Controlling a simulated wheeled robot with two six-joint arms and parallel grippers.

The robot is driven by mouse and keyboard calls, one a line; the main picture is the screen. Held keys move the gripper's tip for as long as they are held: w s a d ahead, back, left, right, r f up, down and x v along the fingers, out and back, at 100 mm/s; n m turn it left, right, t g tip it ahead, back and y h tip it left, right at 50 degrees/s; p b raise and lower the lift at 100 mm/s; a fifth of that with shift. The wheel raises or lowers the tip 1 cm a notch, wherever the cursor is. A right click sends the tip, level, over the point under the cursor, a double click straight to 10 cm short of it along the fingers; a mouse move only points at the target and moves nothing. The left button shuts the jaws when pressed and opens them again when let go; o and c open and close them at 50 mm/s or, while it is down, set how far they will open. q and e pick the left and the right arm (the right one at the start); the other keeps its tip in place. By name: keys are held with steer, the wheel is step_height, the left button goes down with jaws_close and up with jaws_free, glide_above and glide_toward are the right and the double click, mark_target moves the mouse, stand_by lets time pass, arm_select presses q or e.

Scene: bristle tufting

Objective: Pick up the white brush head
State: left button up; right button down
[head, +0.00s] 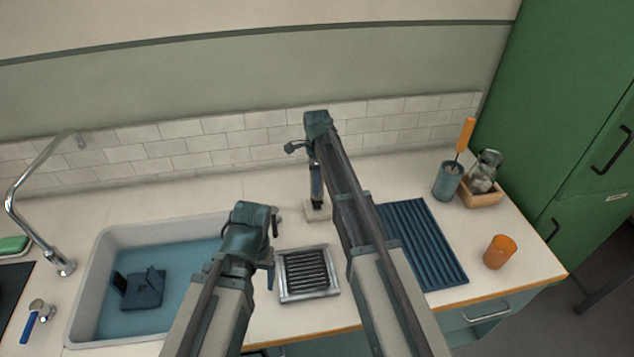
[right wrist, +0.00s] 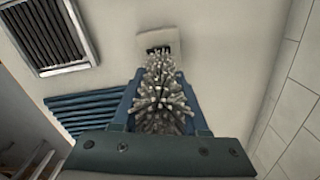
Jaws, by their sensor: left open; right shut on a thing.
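The white brush head (right wrist: 160,98) is a bristly, off-white bundle that fills the space between my right gripper's two blue fingers in the right wrist view. My right gripper (head: 317,197) is shut on it and points down at the back of the counter. Just beyond the brush head is a pale block (right wrist: 153,40) with a dark opening; it also shows under the gripper in the head view (head: 318,212). I cannot tell whether the brush head touches the block. My left gripper (head: 271,252) is open and empty, between the sink and the metal-framed tray.
The framed tray with dark slats (head: 309,294) lies mid-counter. A blue ribbed mat (head: 425,240) is right of it. A blue cup (head: 447,182), a wooden box (head: 482,193) and an orange cup (head: 499,252) stand farther right. The sink (head: 100,262) is at left.

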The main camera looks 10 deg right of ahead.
steer(key=s+a+r, duration=0.1)
steer(key=s+a, duration=0.2)
steer(key=s, duration=0.4)
steer(key=s+a+r, duration=0.1)
steer(key=s+a, duration=0.3)
steer(key=s, duration=0.3)
steer(key=shift+s+p, duration=0.2)
steer(key=shift+p, duration=0.2)
